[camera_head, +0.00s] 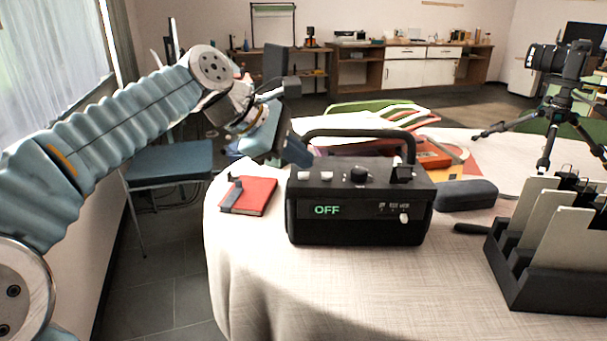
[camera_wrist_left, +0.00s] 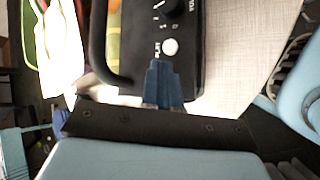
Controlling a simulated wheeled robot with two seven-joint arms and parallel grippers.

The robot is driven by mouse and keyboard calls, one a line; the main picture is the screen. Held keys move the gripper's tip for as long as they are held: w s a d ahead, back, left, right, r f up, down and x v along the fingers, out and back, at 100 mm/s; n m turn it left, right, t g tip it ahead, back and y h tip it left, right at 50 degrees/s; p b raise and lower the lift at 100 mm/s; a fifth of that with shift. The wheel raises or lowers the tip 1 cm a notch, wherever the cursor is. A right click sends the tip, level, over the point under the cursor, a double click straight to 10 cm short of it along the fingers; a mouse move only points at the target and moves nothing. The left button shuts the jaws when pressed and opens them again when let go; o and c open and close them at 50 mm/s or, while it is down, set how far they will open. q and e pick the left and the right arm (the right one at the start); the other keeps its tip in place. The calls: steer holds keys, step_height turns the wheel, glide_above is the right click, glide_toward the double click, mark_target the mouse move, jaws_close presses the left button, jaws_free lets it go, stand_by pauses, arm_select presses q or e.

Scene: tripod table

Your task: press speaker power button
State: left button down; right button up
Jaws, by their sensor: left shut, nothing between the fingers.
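The speaker (camera_head: 360,222) is a black box with a carry handle, standing upright on the table. Its front display reads OFF in green. My left gripper (camera_head: 303,158) is shut and empty, pointing down just behind the speaker's top left corner. In the left wrist view, the blue fingertips (camera_wrist_left: 158,70) lie over the speaker's top edge, close to one round white button (camera_wrist_left: 169,47). Whether the fingertips touch the speaker is unclear. My right gripper is out of view.
A red notebook (camera_head: 252,195) lies left of the speaker, near the table edge. A dark case (camera_head: 466,194) lies to the right. A black rack (camera_head: 540,270) and a camera on a tripod (camera_head: 560,62) stand further right. The cloth in front (camera_head: 380,290) is clear.

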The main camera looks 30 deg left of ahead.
mark_target(299, 176)
arm_select(q)
steer(key=shift+f, duration=0.65)
stand_by(0.5)
steer(key=shift+r, duration=0.15)
steer(key=shift+r+p, duration=0.65)
steer(key=shift+r, duration=0.05)
step_height(299, 176, up, 2)
steer(key=shift+r+p, duration=0.25)
steer(key=shift+p, duration=0.8)
steer(key=shift+r, duration=1.25)
